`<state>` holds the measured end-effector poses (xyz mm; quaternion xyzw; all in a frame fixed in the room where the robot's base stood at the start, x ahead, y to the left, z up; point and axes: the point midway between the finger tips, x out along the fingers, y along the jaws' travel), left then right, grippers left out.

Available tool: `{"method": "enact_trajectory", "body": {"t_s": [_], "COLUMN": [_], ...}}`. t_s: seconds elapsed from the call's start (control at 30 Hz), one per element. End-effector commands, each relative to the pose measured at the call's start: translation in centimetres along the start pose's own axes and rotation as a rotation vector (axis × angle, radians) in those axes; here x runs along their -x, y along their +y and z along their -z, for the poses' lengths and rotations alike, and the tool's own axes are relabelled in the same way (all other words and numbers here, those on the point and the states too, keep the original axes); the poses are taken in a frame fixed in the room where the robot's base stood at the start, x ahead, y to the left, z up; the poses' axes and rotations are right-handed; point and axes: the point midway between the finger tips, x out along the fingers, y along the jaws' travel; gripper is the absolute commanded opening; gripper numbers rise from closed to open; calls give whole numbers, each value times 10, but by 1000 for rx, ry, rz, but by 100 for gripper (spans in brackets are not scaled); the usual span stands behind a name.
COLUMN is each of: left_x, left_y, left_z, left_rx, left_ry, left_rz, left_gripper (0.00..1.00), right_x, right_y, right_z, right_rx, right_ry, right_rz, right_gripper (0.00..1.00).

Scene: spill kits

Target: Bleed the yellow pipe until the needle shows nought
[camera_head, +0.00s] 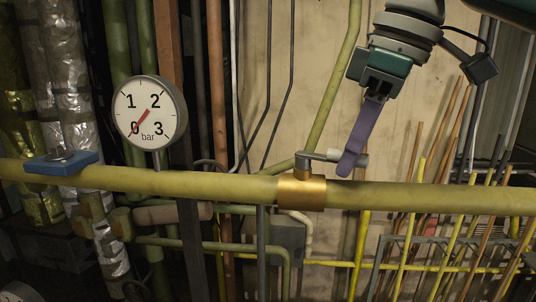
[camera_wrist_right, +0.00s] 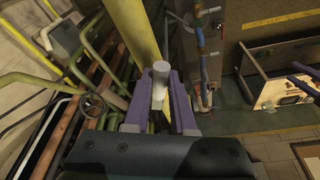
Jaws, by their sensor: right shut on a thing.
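A yellow pipe (camera_head: 230,186) runs across the head view. A round white gauge (camera_head: 127,117) stands on it, marked 0 to 3 bar. Its red needle (camera_head: 142,122) points to the lower left, over the 0. A brass valve (camera_head: 302,193) sits on the pipe right of the gauge, with a grey lever (camera_head: 320,156) pointing right, roughly along the pipe. My right gripper (camera_head: 350,166) has purple fingers shut on the lever's end. The right wrist view shows the grey lever end (camera_wrist_right: 160,76) between the fingers.
A blue block (camera_head: 62,164) sits on the pipe at the left. Foil-wrapped and green pipes stand behind it. Several thin yellow and brown rods (camera_head: 412,215) stand at the lower right. The right wrist view shows an open box (camera_wrist_right: 280,85) on the floor at right.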

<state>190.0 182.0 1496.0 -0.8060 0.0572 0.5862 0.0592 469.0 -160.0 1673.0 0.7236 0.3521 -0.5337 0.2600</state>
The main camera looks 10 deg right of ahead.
Motion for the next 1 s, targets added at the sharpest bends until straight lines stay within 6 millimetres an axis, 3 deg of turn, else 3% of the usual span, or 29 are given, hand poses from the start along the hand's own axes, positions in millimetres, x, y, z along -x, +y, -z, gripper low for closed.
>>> {"method": "enact_trajectory", "body": {"t_s": [0.23, 1.0], "left_x": [0, 0], "left_y": [-1, -2], "left_z": [0, 0], "left_rx": [-3, -9], "left_ry": [0, -1], "left_rz": [3, 7], "left_gripper": [57, 57], "right_x": [0, -1], "right_y": [9, 18], "right_z": [1, 3], "right_rx": [120, 261], "right_ry": [1, 1], "right_rz": [37, 80], "right_gripper": [0, 0]}}
